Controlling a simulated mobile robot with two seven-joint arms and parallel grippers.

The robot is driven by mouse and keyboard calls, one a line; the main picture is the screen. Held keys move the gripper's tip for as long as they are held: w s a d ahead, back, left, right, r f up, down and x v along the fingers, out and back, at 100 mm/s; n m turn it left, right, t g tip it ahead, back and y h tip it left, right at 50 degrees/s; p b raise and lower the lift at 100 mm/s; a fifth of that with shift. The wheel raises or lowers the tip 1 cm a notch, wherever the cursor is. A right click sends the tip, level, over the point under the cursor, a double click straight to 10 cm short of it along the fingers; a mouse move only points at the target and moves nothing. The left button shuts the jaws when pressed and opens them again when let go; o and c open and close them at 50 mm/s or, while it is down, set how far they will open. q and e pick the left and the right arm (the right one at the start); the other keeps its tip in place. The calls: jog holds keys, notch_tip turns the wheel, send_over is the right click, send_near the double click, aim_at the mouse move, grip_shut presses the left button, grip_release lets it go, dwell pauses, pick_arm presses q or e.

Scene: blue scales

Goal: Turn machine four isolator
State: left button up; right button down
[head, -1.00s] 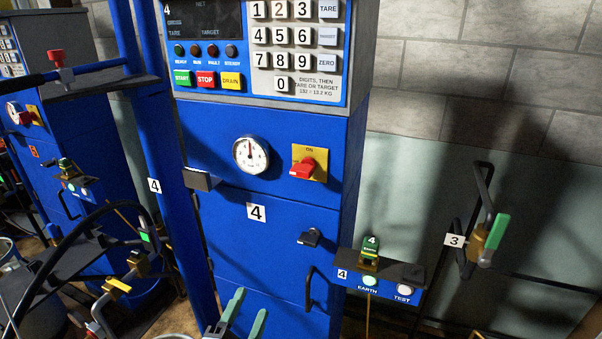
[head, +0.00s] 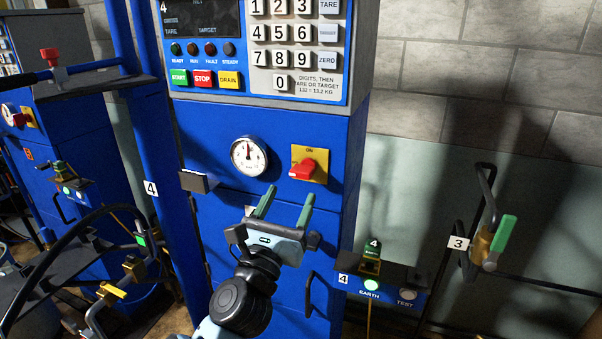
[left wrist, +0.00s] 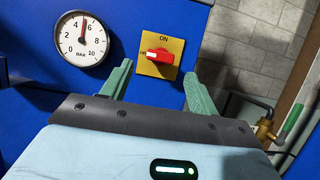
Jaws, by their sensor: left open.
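The machine four isolator is a red rotary handle (head: 303,169) on a yellow plate (head: 318,152) marked ON at its top, on the blue cabinet front. The handle lies roughly level, its grip end to the left. It also shows in the left wrist view as a red handle (left wrist: 158,54), between and beyond my fingertips. My left gripper (head: 289,194) is open and empty, just below the isolator in the head view, its green fingers pointing up toward it. I see no contact with the handle. My right gripper is not in view.
A pressure gauge (head: 249,156) sits left of the isolator, with a small black bracket (head: 197,182) beside it. The keypad panel (head: 292,45) is above. An earth test box (head: 372,286) juts out at lower right. A green-handled valve (head: 501,236) stands further right.

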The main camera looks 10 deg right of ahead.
aim_at(300, 178)
pick_arm(q)
jog(key=b+x, duration=0.1)
jog(key=x, duration=0.5)
jog(key=shift+w+d, duration=0.15)
jog(key=shift+w, duration=0.1)
jog(key=shift+w+d+r, duration=0.2)
jog(key=shift+w, duration=0.05)
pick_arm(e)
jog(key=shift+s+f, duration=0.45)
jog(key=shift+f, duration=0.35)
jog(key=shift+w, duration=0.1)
pick_arm(q)
jog(key=c, duration=1)
